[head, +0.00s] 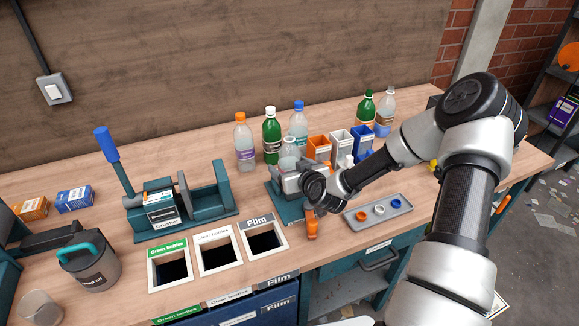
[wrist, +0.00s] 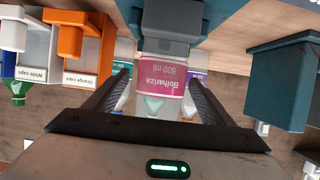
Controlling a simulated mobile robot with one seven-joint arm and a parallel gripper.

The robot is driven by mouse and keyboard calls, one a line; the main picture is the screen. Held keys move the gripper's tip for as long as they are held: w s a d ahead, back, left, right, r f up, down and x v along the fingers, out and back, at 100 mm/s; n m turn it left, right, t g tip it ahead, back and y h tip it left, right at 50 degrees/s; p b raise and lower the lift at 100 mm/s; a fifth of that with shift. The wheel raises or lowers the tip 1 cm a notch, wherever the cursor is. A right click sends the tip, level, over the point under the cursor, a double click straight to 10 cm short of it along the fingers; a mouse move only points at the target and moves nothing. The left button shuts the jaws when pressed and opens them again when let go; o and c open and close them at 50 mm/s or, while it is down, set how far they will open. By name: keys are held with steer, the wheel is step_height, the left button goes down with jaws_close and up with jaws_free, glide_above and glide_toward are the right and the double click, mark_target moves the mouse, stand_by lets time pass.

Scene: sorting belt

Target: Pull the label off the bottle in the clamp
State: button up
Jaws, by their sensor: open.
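The clear bottle (head: 289,152) stands upright in the teal clamp (head: 284,207), with its upper part showing above my gripper in the head view. Its pink label (wrist: 163,78), reading "Bolhariza 500 ml", faces the wrist camera and looks intact. The wrist view appears upside down. My gripper (head: 291,182) is open at the bottle, and it also shows in the wrist view (wrist: 160,74) with one finger on each side of the label. Whether either finger touches the label I cannot tell. My gripper hides the label and much of the clamp in the head view.
Several bottles (head: 271,135) stand behind the clamp. Cap bins (head: 319,149) stand to its right, with a grey tray (head: 380,222) of caps in front. An orange item (head: 312,228) is near the front edge. Left are three bench openings (head: 218,235) and a crusher (head: 176,214).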

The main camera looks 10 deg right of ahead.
mark_target(290, 133)
steer(key=shift+w, duration=0.1)
steer(key=c, duration=1)
steer(key=shift+o, duration=1.4)
steer(key=shift+c, duration=1.2)
steer(key=shift+r+p, duration=0.7)
steer(key=shift+r, duration=0.85)
steer(key=shift+r+p, duration=1.3)
steer(key=shift+r, duration=1.15)
steer(key=shift+r+p, duration=1.35)
steer(key=shift+r, duration=1.15)
